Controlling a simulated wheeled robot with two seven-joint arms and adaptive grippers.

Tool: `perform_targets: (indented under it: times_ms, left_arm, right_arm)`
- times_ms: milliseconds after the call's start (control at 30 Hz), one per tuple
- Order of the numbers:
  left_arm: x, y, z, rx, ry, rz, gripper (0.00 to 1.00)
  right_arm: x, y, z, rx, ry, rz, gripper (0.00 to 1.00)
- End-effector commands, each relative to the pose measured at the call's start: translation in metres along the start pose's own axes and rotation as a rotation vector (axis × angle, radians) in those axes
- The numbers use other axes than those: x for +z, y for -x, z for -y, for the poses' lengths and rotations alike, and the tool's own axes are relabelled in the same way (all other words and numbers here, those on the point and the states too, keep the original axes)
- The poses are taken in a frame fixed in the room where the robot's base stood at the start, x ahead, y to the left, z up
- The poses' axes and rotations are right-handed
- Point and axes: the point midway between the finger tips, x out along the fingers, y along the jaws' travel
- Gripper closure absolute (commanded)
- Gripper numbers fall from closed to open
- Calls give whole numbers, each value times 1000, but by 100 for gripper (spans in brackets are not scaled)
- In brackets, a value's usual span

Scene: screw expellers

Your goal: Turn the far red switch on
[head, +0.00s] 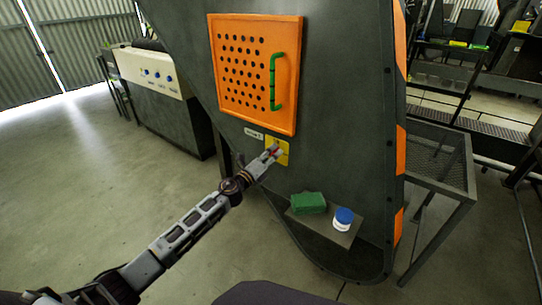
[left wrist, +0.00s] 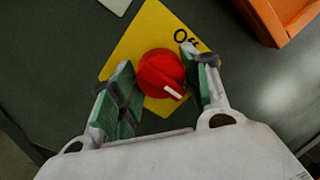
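The red switch (left wrist: 161,74) is a round knob on a yellow plate (left wrist: 135,45) in the left wrist view. Its white pointer mark faces the lower right, and the word "Off" shows on the plate above right of it. In the head view the yellow plate (head: 283,158) sits below the orange panel, partly hidden by my gripper. My left gripper (left wrist: 160,85) is open, with one green-padded finger on each side of the knob. I cannot tell whether the pads touch it. In the head view my left gripper (head: 270,154) reaches the plate. My right gripper is not in view.
An orange perforated panel (head: 230,100) with a green handle (head: 272,82) is above the switch. Below, a shelf (head: 320,229) holds a green box (head: 308,203) and a blue-capped white jar (head: 343,219). A mesh-topped table (head: 437,160) stands right. Floor at left is clear.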

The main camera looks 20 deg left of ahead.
Motion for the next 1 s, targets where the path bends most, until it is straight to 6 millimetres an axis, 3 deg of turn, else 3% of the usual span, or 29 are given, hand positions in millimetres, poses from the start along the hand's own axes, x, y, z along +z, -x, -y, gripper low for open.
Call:
perform_targets:
  times_ms: [33,133,633,1000]
  left_arm:
    - [-2,0,-1,1,1,-2,45]
    - [-1,0,-1,1,1,-1,32]
    - [1,3,0,1,2,2,32]
    - [0,26,-1,2,1,0,32]
  right_arm:
    - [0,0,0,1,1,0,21]
    - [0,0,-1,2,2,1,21]
    - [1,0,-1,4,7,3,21]
    - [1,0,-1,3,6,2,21]
